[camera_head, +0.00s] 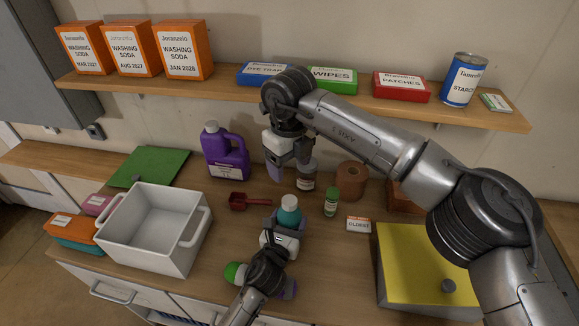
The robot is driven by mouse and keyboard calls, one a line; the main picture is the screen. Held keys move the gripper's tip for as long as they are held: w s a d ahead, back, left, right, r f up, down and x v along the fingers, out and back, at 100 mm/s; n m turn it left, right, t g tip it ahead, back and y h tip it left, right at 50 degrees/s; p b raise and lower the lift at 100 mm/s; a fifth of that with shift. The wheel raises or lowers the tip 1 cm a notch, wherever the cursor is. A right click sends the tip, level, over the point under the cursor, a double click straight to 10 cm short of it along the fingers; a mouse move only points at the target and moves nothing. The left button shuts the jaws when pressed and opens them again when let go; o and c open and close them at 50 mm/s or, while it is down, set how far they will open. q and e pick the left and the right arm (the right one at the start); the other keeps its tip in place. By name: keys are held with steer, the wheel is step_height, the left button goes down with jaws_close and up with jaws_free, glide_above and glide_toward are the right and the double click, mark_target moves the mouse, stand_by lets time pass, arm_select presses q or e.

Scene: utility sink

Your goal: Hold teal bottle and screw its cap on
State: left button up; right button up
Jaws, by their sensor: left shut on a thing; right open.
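The teal bottle (289,215) stands upright near the middle of the counter, its lower part hidden by my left gripper. A pale grey-white piece (288,201) tops it; I cannot tell whether this is the cap or the bare neck. My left gripper (284,225) is shut on the teal bottle, reaching in from the front. My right gripper (289,165) is open and empty, pointing down above and behind the bottle, apart from it. No separate loose cap can be made out.
A yellow-topped box (425,265) is front right. The shelf (215,87) runs behind.

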arm_select(q)
steer(key=o, duration=1.8)
steer(key=v, duration=1.3)
steer(key=shift+s+a, duration=0.2)
steer(key=shift+s, duration=0.15)
